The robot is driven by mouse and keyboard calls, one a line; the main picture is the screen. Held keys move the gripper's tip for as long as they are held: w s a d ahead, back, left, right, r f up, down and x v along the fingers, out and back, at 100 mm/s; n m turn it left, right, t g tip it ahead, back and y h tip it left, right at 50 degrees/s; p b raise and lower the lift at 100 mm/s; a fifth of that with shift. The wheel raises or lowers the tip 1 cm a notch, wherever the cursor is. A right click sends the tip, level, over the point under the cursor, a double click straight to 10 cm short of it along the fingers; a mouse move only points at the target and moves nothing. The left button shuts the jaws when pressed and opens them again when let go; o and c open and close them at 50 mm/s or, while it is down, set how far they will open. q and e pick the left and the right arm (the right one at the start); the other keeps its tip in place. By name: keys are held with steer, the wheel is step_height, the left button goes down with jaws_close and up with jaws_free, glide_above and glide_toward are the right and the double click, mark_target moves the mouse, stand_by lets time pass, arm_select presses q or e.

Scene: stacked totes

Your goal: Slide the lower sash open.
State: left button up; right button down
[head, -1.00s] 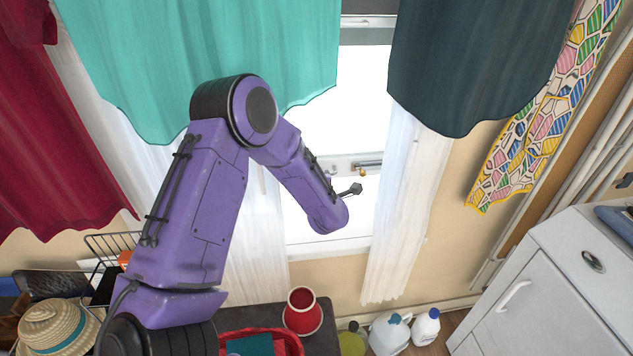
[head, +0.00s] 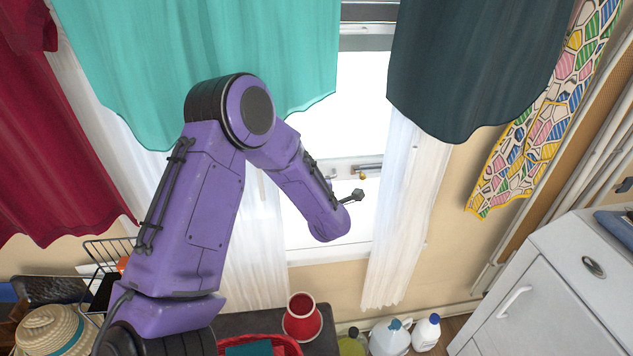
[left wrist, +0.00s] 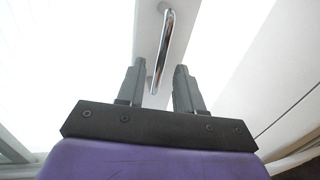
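The window's lower sash (head: 343,168) has a pale top rail and bright glass below. A metal handle (head: 371,168) and a small brass-coloured piece show on this rail. My left arm reaches in front of the window, and its purple forearm hides part of the sash; the left fingers cannot be made out in the head view. In the left wrist view, the chrome bar handle (left wrist: 164,45) is fixed to a white rail. My left gripper (left wrist: 160,72) is open, with the handle's near end between its fingertips in the picture. Contact cannot be told. My right gripper is not in view.
A teal curtain (head: 200,60) and a dark curtain (head: 475,65) hang over the window's upper part. White sheer curtains (head: 408,215) flank the glass. Below stand a red pot (head: 303,318), a red basket and bottles (head: 390,337). A white cabinet (head: 560,300) is at right.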

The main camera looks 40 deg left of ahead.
arm_select(q)
steer(key=b+v, duration=0.1)
steer(key=v, duration=0.8)
steer(key=shift+w+r, duration=0.1)
